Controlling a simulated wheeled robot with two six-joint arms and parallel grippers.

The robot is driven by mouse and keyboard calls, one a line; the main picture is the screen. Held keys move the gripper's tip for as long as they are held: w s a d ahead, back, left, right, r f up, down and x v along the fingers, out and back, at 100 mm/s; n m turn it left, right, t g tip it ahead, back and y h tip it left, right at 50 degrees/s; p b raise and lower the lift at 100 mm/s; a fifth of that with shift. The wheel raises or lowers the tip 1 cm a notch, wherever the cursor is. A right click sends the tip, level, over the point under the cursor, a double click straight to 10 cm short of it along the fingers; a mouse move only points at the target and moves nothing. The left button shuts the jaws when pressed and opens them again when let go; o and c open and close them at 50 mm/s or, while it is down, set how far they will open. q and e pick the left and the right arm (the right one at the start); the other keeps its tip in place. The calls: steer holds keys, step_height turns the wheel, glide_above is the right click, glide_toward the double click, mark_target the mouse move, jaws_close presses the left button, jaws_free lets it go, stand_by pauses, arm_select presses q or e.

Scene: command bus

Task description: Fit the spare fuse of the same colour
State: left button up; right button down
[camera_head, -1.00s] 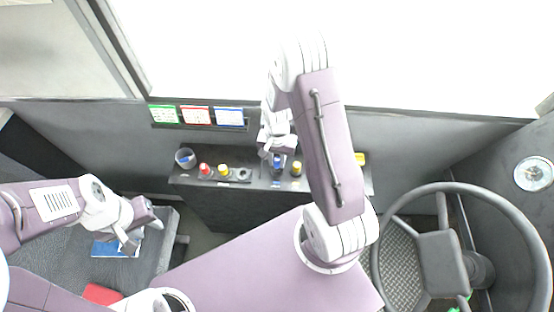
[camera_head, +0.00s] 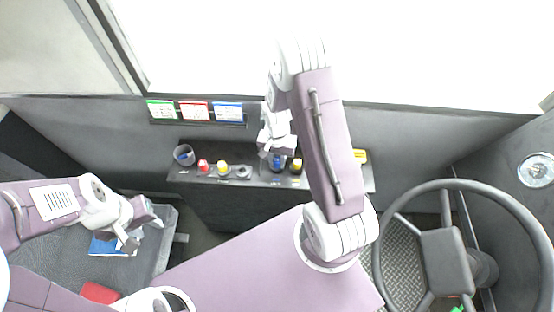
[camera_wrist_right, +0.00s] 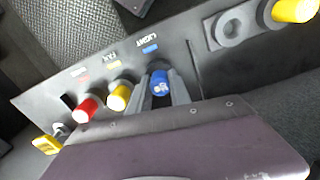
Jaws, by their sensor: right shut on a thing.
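My right gripper (camera_wrist_right: 162,93) is shut on a blue fuse (camera_wrist_right: 160,82), one finger on each side of it. The fuse stands at the place marked LIGHT on the dark panel (camera_wrist_right: 205,75); its lower end is hidden, so I cannot tell how deep it sits. In the head view the right gripper (camera_head: 277,153) is over the panel's middle, with the blue fuse (camera_head: 277,163) below it. A yellow fuse (camera_wrist_right: 120,95) and a red fuse (camera_wrist_right: 86,107) stand beside it. My left gripper (camera_head: 134,241) is open and empty over the seat at left.
Coloured cards (camera_head: 194,111) hang behind. The steering wheel (camera_head: 455,183) stands at right.

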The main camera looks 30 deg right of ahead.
steer(key=c, duration=1.1)
jaws_free()
step_height(320, 180, up, 9)
steer(key=shift+r+p, duration=0.1)
steer(key=shift+p, duration=0.9)
